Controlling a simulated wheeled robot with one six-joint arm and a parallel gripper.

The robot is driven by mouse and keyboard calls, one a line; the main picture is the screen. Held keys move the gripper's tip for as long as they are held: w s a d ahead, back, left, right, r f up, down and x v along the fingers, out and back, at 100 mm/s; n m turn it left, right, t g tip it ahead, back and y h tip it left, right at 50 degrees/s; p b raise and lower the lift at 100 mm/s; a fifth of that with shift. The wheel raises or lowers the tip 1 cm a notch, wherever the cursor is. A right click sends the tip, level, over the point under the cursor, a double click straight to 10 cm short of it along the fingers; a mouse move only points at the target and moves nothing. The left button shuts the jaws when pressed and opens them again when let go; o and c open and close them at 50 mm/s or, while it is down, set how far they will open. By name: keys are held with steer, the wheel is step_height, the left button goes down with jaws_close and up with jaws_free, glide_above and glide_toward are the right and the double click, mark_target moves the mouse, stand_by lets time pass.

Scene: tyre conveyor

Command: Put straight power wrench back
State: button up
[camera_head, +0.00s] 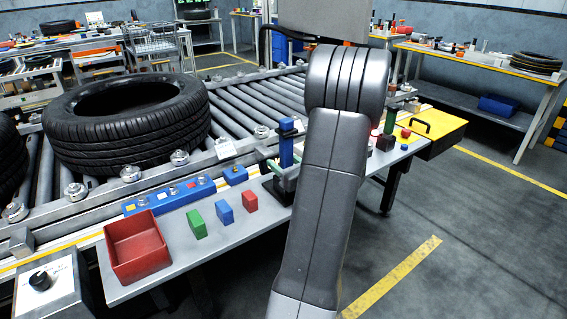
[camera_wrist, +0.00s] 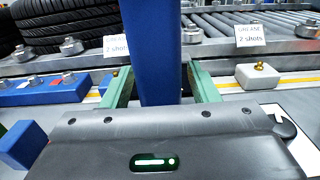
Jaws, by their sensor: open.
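The straight power wrench (camera_head: 286,152) is a blue upright tool with a dark top. It stands over a black holder (camera_head: 277,190) on the grey side shelf; whether it is fully seated cannot be told. In the wrist view the blue wrench body (camera_wrist: 152,50) rises between the green fingers of my gripper (camera_wrist: 158,82). My gripper also shows in the head view (camera_head: 283,168), level with the wrench's lower body. Its fingers are open around the wrench. The wrench's lower end is hidden behind the gripper body in the wrist view.
A red bin (camera_head: 137,247), green block (camera_head: 196,224), blue block (camera_head: 224,212) and red block (camera_head: 250,201) lie left on the shelf. A large tyre (camera_head: 128,128) lies on the roller conveyor behind. Floor at right is clear.

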steer(key=v, duration=1.2)
stand_by(1.3)
